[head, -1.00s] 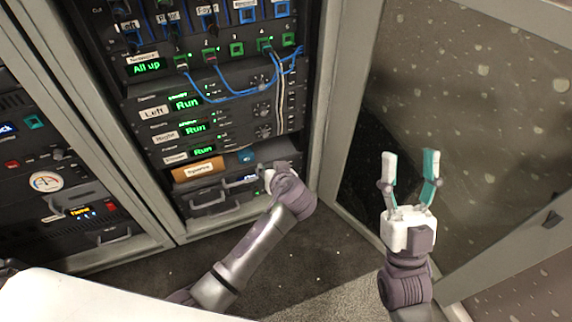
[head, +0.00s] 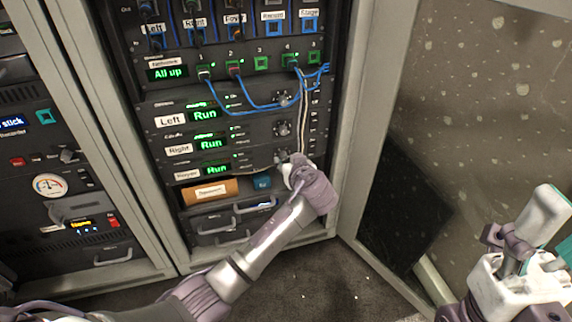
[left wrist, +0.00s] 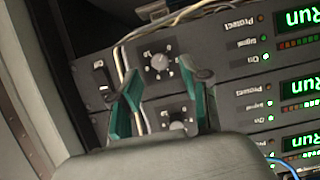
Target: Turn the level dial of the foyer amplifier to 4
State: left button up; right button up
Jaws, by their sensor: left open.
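The foyer amplifier (head: 216,170) is the lowest of three rack units with green "Run" displays. My left gripper (head: 290,168) is at the right part of this unit. In the left wrist view my left gripper (left wrist: 160,78) is open, its teal fingers either side of the dial, with no clear contact. My right gripper (head: 548,212) is at the far right, empty, fingers overlapping.
Similar dials of the right amplifier (head: 282,129) and left amplifier (head: 282,98) sit above. Pale cables (head: 303,115) hang beside the dials. An open door (head: 440,120) stands to the right.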

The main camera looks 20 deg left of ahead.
aim_at(284, 156)
pick_arm(q)
jog(key=shift+b+x, duration=0.35)
jog(key=shift+x, duration=1)
grip_shut()
